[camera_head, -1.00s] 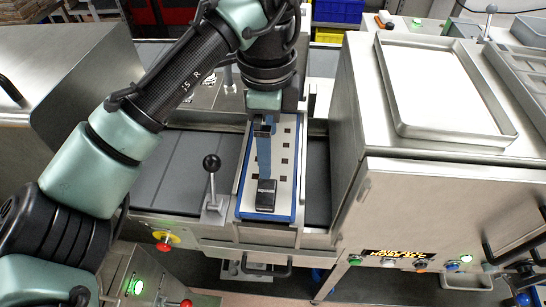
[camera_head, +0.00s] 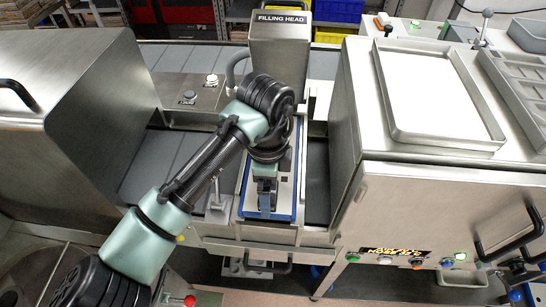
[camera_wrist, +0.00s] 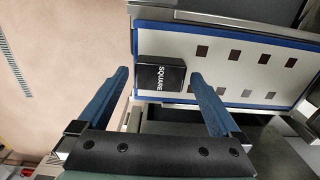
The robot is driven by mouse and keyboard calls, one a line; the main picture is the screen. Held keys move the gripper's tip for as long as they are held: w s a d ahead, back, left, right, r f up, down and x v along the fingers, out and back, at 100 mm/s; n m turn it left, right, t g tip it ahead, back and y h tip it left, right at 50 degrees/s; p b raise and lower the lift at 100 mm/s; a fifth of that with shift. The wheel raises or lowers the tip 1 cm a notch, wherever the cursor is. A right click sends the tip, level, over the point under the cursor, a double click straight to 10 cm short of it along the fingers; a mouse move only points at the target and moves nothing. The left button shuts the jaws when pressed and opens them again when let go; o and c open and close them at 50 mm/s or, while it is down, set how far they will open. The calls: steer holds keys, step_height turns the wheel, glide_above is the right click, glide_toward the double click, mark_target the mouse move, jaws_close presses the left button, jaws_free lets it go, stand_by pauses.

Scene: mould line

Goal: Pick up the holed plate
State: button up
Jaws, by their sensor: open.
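The holed plate (camera_wrist: 215,40) is white with rows of small dark square holes and a blue rim. It lies on the line, and part of its surface shows in the head view (camera_head: 285,186). A black block (camera_wrist: 160,76) marked "SQUARE" sits at one end of it. My gripper (camera_wrist: 160,78) is open and empty, its two blue fingers apart and the block between their tips in the wrist picture; I cannot tell the gap in depth. In the head view my gripper (camera_head: 266,204) is over the near end of the plate and hides the block.
The filling head (camera_head: 281,50) stands just behind the plate. A steel cabinet (camera_head: 440,190) with a shallow tray (camera_head: 449,143) on top stands to the right. A steel hood (camera_head: 75,110) stands to the left. A lever (camera_head: 217,208) rises close to the plate's left side.

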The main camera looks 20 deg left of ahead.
steer(key=shift+f, duration=0.2)
steer(key=c, duration=1.4)
jaws_close()
